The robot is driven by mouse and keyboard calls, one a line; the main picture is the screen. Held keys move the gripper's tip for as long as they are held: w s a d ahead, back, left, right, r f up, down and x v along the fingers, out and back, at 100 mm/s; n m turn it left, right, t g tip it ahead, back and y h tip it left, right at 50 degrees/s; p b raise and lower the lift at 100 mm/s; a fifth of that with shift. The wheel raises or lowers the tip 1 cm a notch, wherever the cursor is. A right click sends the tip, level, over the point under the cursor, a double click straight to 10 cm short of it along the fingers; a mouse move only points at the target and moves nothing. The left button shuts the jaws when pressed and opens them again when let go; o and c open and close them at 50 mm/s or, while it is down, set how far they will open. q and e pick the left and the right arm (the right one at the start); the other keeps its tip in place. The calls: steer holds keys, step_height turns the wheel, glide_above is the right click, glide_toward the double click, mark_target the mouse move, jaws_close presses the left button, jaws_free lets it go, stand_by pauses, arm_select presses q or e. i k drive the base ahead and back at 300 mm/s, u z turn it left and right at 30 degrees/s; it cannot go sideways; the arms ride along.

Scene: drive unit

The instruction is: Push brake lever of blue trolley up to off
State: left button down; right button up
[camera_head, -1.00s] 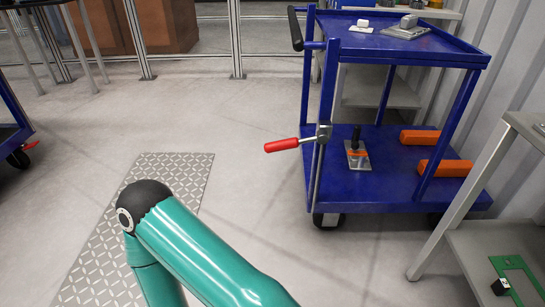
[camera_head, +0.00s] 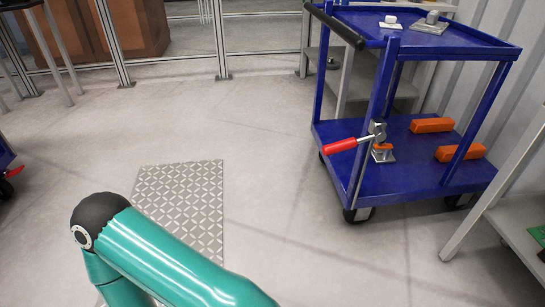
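The blue trolley (camera_head: 400,185) stands on the floor at the right, with an upper and a lower shelf and a black push handle (camera_head: 335,25). Its brake lever has a red grip (camera_head: 340,146) and a grey metal pivot at the near left post. The grip points left and tilts slightly down from the pivot. A teal arm of mine with a black joint crosses the lower left, well apart from the lever. Neither gripper is in view.
Orange blocks (camera_head: 432,125) and a metal clamp-like part (camera_head: 383,153) lie on the lower shelf. A grey table (camera_head: 515,215) stands close at the right. A patterned floor plate (camera_head: 182,200) lies left of centre. The floor between plate and trolley is clear.

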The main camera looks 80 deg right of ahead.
mark_target(378, 134)
steer(key=z, duration=0.1)
steer(key=i, duration=0.75)
steer(key=z, duration=3.05)
steer(key=k, duration=0.65)
steer(key=z, duration=0.4)
steer(key=i, duration=1.7)
steer(key=u, duration=0.35)
